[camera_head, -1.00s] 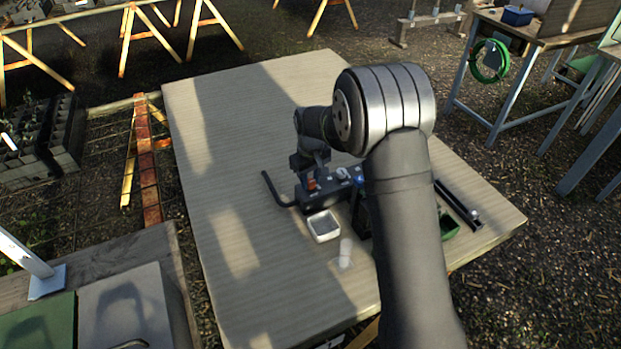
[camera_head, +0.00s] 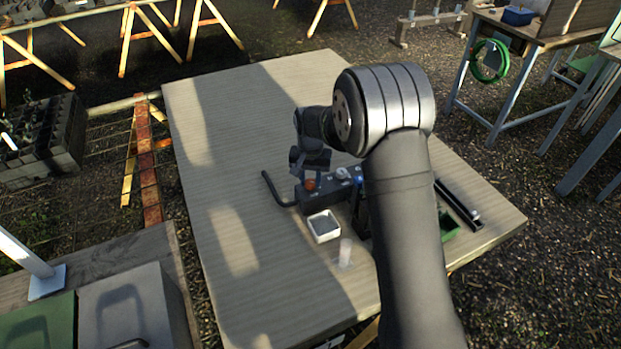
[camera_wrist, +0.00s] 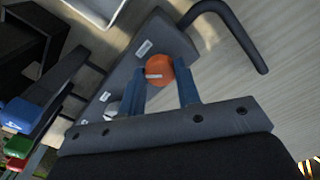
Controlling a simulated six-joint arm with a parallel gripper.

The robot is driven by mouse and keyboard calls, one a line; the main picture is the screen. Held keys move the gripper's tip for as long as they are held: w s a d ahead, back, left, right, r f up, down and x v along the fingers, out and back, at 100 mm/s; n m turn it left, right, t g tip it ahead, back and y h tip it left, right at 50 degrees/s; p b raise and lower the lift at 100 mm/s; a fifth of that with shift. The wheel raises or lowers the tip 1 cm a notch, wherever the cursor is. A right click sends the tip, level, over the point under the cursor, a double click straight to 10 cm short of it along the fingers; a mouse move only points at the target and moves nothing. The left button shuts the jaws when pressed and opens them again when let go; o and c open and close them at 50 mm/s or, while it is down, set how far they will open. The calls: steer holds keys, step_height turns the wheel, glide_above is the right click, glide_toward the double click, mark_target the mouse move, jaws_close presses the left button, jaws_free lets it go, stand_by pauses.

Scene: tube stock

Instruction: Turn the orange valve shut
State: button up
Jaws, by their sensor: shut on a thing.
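The orange valve (camera_head: 310,184) is a round knob on top of a dark manifold block (camera_head: 322,197) on the table. In the wrist view the orange valve (camera_wrist: 157,72) sits between the two blue fingers of my gripper (camera_wrist: 161,82), near their tips. My gripper is shut on it; a pale mark runs across the knob's face. In the head view my gripper (camera_head: 309,172) is directly over the valve and partly hides the block's back. A grey-white knob (camera_head: 342,173) stands farther right on the same block.
A bent dark pipe (camera_head: 273,190) sticks out from the block's left end. A white tray (camera_head: 323,227) and a clear cup (camera_head: 345,252) stand in front. A green bin (camera_head: 448,226) and a black bar (camera_head: 458,204) lie to the right. The table's left side is clear.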

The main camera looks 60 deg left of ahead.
mark_target(310, 182)
steer(key=m, duration=0.4)
steer(key=shift+m, duration=0.3)
steer(key=m, duration=0.4)
steer(key=shift+a, duration=0.1)
steer(key=shift+m, duration=0.3)
steer(key=o, duration=1)
steer(key=shift+c, duration=0.2)
step_height(310, 182, up, 18)
steer(key=shift+f, duration=0.25)
